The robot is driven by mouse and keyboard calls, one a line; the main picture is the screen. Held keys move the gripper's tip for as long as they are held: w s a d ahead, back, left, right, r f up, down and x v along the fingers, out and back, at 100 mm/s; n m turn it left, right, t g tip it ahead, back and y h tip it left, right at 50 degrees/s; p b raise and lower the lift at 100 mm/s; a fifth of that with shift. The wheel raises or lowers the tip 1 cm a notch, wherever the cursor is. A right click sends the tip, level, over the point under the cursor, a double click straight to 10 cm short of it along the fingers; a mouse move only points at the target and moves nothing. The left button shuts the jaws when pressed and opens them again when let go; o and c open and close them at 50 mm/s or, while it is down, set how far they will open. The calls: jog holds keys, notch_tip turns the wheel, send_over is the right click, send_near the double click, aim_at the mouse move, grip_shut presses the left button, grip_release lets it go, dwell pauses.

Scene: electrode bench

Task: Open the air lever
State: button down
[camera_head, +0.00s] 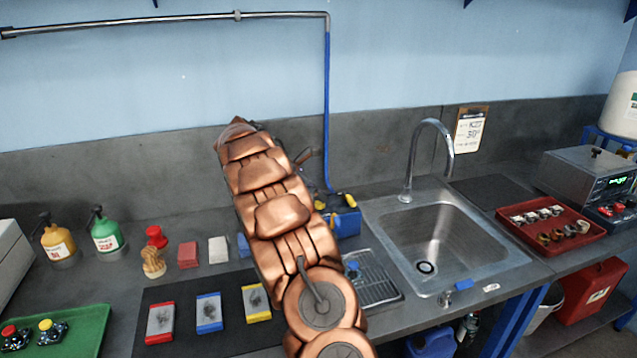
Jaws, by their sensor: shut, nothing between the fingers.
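A blue box (347,222) stands at the back of the bench, left of the sink, partly hidden by my copper arm. A small yellow lever-like piece (350,200) sits at its top. A blue air hose (327,110) comes down from the wall pipe to this spot. Another yellow bit (319,204) shows beside my arm. I cannot tell for sure which yellow piece is the air lever or how it is set. My arm rises from the bottom and leans to the upper left over the bench. My gripper does not show; the arm's far end hides what lies behind it.
A sink (440,235) with a tall faucet (430,135) is to the right, with a drain tray (372,279) beside it. Pump bottles (106,232) and coloured blocks (187,254) stand left. A black mat (185,345) lies in front. A red tray (550,228) is far right.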

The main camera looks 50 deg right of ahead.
aim_at(340, 209)
jog(key=x, duration=0.3)
jog(key=shift+s+d+p, duration=0.1)
jog(key=shift+d+p, duration=0.05)
jog(key=shift+p, duration=0.2)
jog(key=shift+s+d+f+p, duration=0.1)
jog(key=shift+s+d+p, duration=0.3)
jog(key=shift+s+d, duration=0.35)
jog(key=shift+s+d+f+p, duration=0.1)
jog(key=shift+s+d+p, duration=0.3)
jog(key=shift+d, duration=0.6)
